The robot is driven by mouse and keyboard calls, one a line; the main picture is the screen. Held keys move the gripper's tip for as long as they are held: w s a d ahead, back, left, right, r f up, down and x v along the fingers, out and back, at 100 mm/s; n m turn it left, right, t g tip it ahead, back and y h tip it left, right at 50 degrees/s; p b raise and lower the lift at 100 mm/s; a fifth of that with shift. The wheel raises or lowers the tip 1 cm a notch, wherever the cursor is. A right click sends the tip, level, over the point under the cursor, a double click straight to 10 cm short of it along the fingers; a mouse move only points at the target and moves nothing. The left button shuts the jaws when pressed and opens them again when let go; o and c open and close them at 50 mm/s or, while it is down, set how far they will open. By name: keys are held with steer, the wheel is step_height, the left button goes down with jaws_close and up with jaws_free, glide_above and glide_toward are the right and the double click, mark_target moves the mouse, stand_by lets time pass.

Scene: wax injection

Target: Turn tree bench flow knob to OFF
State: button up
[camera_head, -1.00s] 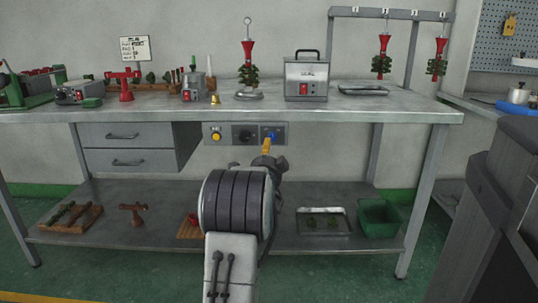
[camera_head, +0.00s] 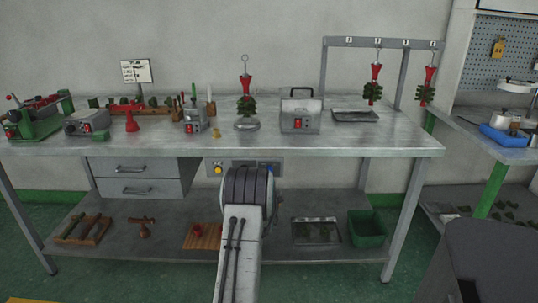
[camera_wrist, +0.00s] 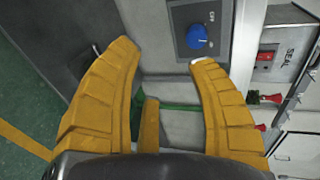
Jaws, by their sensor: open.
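The blue flow knob (camera_wrist: 196,37) sits on a grey control panel (camera_wrist: 206,14) in the wrist view, with a small pale label beside it. I cannot tell for certain which way its pointer faces. My gripper (camera_wrist: 162,53) is open and empty, its yellow fingers spread. The knob is just beyond the right fingertip, apart from or barely clear of it, and not between the fingers.
The metal bench (camera_head: 330,143) has a drawer unit (camera_head: 135,178) left of the panel and a lower shelf with a green bin (camera_head: 366,229). A machine with a red switch (camera_head: 300,116) stands on top. The bench edge is right above the panel.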

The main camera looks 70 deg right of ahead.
step_height(320, 180, down, 6)
steer(key=n+p, duration=0.9)
steer(key=p, duration=0.4)
step_height(320, 180, up, 8)
steer(key=d+n+h, duration=0.2)
steer(key=n+h, duration=0.1)
steer(key=n, duration=1.5)
steer(key=x, duration=0.7)
steer(key=shift+w+d+r+t, duration=0.3)
steer(key=shift+w+t, duration=0.1)
steer(key=shift+w, duration=0.1)
